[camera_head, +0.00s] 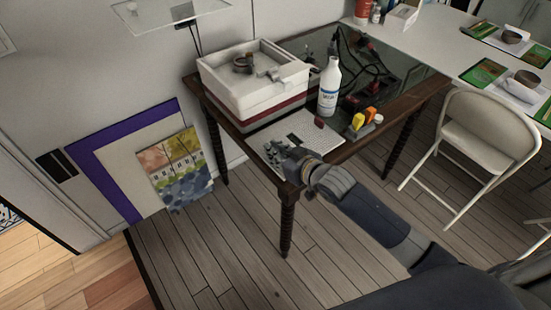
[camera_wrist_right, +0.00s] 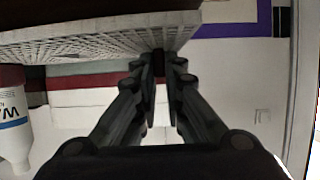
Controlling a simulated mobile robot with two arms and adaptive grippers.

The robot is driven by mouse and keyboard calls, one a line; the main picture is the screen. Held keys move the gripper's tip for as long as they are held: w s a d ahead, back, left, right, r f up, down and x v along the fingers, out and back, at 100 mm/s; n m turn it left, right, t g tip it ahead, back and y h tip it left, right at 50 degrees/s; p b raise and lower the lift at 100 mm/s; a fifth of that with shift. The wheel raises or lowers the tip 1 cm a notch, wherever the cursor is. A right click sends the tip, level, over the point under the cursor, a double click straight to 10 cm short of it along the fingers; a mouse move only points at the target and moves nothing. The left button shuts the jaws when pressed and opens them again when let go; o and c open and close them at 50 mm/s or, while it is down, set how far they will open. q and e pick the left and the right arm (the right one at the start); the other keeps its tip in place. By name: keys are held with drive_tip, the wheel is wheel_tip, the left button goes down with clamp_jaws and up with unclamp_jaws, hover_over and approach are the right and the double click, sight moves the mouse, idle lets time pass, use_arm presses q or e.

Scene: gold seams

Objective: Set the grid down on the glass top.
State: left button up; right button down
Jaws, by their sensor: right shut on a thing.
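The grid (camera_head: 316,135) is a pale, flat panel with a fine mesh, at the front of the table beside the white box. My right gripper (camera_head: 282,155) is shut on its near left edge. In the right wrist view the grid (camera_wrist_right: 90,38) spans the top left, and the two fingers (camera_wrist_right: 158,65) close on its edge. The dark glass top (camera_head: 397,66) is set in a brown wooden table frame. The grid covers part of the table's front; I cannot tell whether it touches the glass or hangs just above. My left gripper is not in view.
A white box (camera_head: 245,75) with a maroon band stands left of the grid. A white bottle (camera_head: 329,88) and yellow-orange clamps (camera_head: 363,122) stand close behind and right of it. Cables (camera_head: 358,50) lie farther back. A folding chair (camera_head: 485,130) stands to the right.

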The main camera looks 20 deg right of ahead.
idle(0.3)
drive_tip(key=shift+f, duration=0.2)
drive_tip(key=c, duration=1.7)
unclamp_jaws()
drive_tip(key=shift+r, duration=0.2)
drive_tip(key=v, duration=1.2)
drive_tip(key=shift+f+p, duration=0.1)
drive_tip(key=shift+p, duration=0.25)
